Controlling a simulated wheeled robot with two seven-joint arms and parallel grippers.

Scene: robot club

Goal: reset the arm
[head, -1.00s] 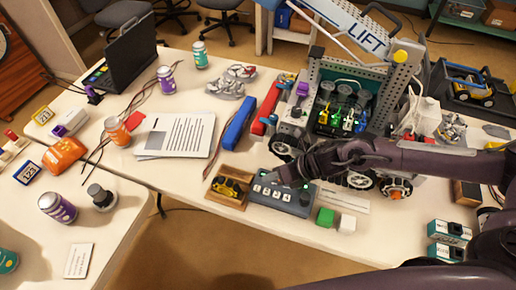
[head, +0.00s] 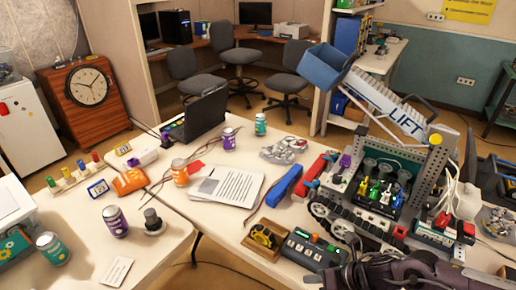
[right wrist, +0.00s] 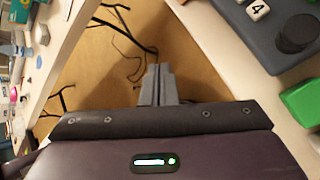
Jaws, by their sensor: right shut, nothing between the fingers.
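The lift arm (head: 393,106), white and marked LIFT, slopes up to the left from the grey-framed machine, with a blue bucket (head: 322,66) at its raised end. The grey control box (head: 308,258) lies on the table in front of the machine. Its row of white buttons shows, one numbered 4 in the right wrist view (right wrist: 258,9), beside a dark knob (right wrist: 297,33). My right gripper (right wrist: 157,84) is shut and empty, pointing past the table edge over the floor. In the head view my right arm covers the lower right. My left gripper is out of view.
A small tray with a yellow toy (head: 264,238) sits left of the box. A green block (right wrist: 302,101) lies near the knob. Papers (head: 228,187), a blue bar (head: 284,182) and several cans stand on the table. The floor left of the box is clear.

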